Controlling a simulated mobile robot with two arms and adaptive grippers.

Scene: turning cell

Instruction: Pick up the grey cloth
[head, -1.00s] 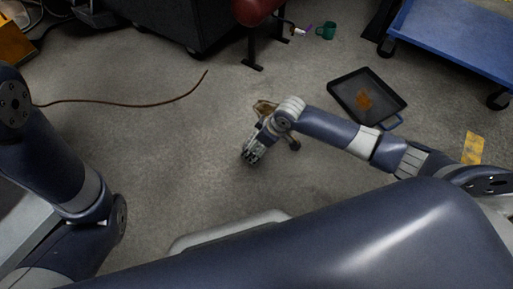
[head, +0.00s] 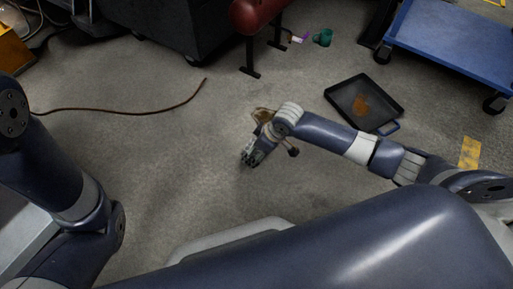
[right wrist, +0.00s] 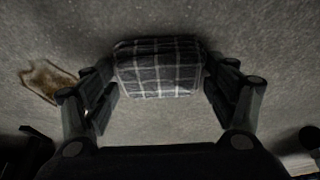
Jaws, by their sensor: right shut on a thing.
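The grey cloth (right wrist: 160,68), dark with a pale check pattern and folded into a compact bundle, is between the two fingers of my right gripper (right wrist: 161,88) in the right wrist view. The fingers are shut on its left and right sides. In the head view my right gripper (head: 249,159) points down, low over the middle of the floor. The cloth cannot be made out there, hidden by the gripper. My left arm shows at the left edge of the head view, but its gripper is not in view.
A brown stain (head: 262,115) lies on the floor beside my right wrist. A black tray (head: 345,98) with a rusty patch sits to the right. A blue cart (head: 450,45), a green cup (head: 323,38) and a brown cable (head: 120,112) are farther out. The floor left of the gripper is clear.

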